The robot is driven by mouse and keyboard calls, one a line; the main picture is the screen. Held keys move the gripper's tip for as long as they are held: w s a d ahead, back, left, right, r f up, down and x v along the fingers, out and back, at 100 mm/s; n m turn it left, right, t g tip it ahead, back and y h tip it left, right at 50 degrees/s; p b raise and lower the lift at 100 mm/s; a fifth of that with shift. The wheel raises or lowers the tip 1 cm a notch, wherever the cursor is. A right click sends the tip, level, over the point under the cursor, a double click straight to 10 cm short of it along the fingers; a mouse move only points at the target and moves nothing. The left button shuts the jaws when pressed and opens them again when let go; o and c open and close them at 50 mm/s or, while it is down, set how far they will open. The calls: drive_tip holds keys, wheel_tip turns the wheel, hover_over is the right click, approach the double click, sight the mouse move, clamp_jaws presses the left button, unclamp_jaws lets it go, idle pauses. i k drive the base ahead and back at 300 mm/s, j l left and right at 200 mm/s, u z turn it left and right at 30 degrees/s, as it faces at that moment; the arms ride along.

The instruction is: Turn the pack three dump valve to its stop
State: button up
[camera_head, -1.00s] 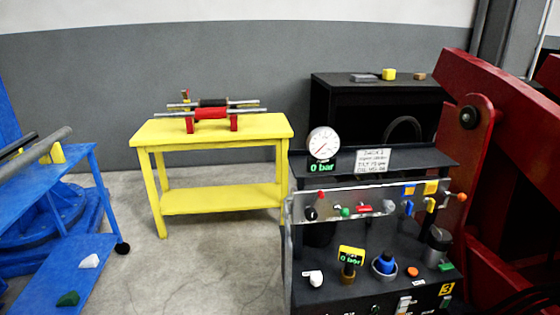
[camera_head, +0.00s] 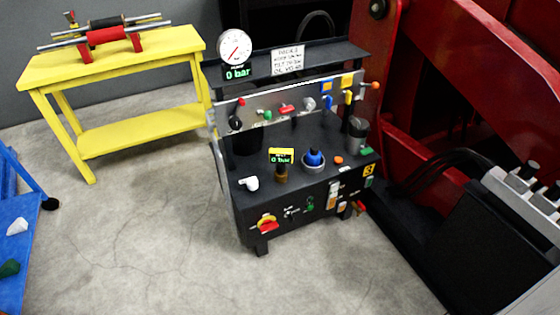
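The black hydraulic pack (camera_head: 255,205) stands on the floor in the middle, with a yellow number 3 plate (camera_head: 368,170) on its front right. A round white gauge (camera_head: 235,46) above it has a display reading 0 bar. A small yellow-framed display (camera_head: 281,156) on a brass fitting also reads 0 bar. A blue knob (camera_head: 314,158) and a white handle (camera_head: 249,183) sit on the deck. The front has a red-and-yellow rotary switch (camera_head: 267,223) and a small red handle (camera_head: 359,207) at its right end. I cannot tell which is the dump valve. My gripper is not in view.
A yellow table (camera_head: 130,82) with red-and-black rollers stands at back left. A blue frame (camera_head: 22,235) is at the left edge. A large red structure (camera_head: 455,65) and a grey block with silver cylinders (camera_head: 535,205) flank the right. Floor before the pack is clear.

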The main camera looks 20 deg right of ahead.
sight(285, 110)
drive_tip(key=i+l+z, duration=0.15)
drive_tip(key=z, duration=0.2)
drive_tip(key=i+l+z, duration=0.2)
drive_tip(key=z, duration=0.15)
drive_tip(key=i+l+z, duration=0.2)
drive_tip(key=z, duration=0.15)
